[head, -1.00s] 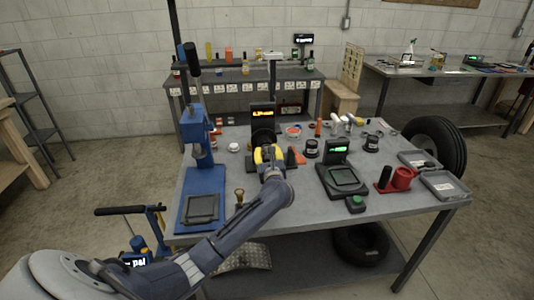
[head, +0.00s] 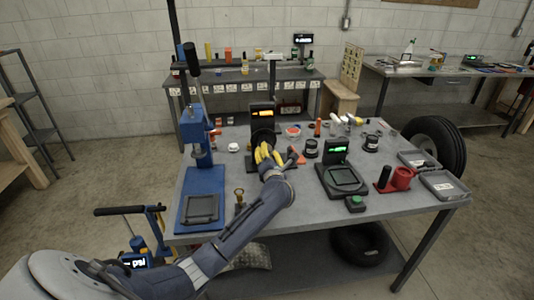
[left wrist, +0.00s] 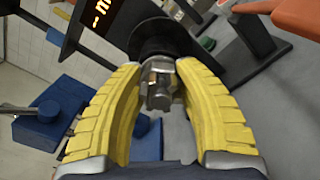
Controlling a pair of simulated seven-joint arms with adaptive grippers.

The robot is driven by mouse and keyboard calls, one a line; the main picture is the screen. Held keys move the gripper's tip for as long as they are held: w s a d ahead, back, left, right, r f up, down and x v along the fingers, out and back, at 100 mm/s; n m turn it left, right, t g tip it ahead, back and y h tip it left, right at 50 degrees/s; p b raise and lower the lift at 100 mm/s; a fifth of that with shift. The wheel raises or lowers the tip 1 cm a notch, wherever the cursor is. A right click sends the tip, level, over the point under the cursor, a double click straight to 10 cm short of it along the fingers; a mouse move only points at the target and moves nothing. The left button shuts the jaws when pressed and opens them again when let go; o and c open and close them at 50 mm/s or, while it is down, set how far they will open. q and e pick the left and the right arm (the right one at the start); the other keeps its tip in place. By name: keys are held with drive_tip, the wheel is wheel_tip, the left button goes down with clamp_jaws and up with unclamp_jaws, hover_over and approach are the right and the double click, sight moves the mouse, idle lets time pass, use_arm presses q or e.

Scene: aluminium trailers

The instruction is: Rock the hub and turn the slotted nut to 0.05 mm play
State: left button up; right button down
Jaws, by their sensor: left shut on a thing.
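The black hub (head: 262,136) is mounted on a stand with an orange-lit display (head: 262,114) in the middle of the bench. In the left wrist view the hub (left wrist: 160,38) has a silver slotted nut (left wrist: 160,84) on its near end. My left gripper (head: 266,152) faces the hub. In the left wrist view its yellow fingers (left wrist: 160,70) sit on both sides of the nut, shut on it at the tips. The display is cut off there, so its reading is unclear. My right gripper is not in view.
A blue press (head: 195,140) stands left of the hub. The front middle of the bench is mostly clear.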

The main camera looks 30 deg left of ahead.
use_arm(q)
drive_tip(key=m, duration=0.5)
drive_tip(key=shift+w+r+m, duration=0.15)
drive_tip(key=shift+r+m, duration=0.15)
drive_tip(key=shift+r, duration=0.05)
drive_tip(key=m, duration=0.5)
drive_tip(key=shift+d+f+m, duration=0.15)
drive_tip(key=shift+f+m, duration=0.05)
drive_tip(key=shift+m, duration=0.5)
drive_tip(key=shift+f, duration=0.1)
drive_tip(key=o, duration=1)
drive_tip(key=shift+w+d, duration=0.1)
drive_tip(key=shift+d, duration=0.05)
drive_tip(key=shift+o, duration=1.3)
drive_tip(key=shift+f, duration=0.15)
drive_tip(key=v, duration=1.2)
drive_tip(key=shift+f, duration=0.1)
